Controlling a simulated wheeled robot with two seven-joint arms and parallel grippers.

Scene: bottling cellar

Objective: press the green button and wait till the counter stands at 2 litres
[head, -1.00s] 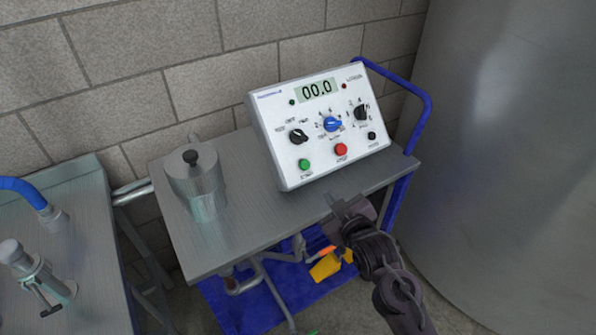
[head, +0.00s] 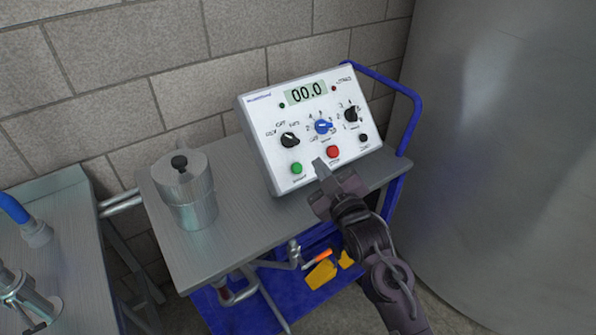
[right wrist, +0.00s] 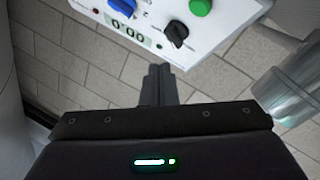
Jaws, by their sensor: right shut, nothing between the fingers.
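The white control box (head: 262,143) stands tilted back on the grey trolley top. Its counter display (head: 306,93) reads 00.0. The green button (head: 296,168) is at the lower left of the panel, with the red button (head: 333,152) to its right. My right gripper (head: 320,166) is shut and empty, its fingertips in front of the panel's lower edge, between the two buttons in the picture. I cannot tell whether it touches the panel. In the right wrist view the shut fingers (right wrist: 158,80) point toward the box, and the green button (right wrist: 200,7) shows at the top. My left gripper is not in view.
A metal lidded pot (head: 188,192) stands on the trolley top (head: 232,235), left of the box. Black and blue knobs (head: 323,127) sit above the buttons. A large steel tank (head: 500,150) is at the right. A bench with metal fittings (head: 60,240) is at the left.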

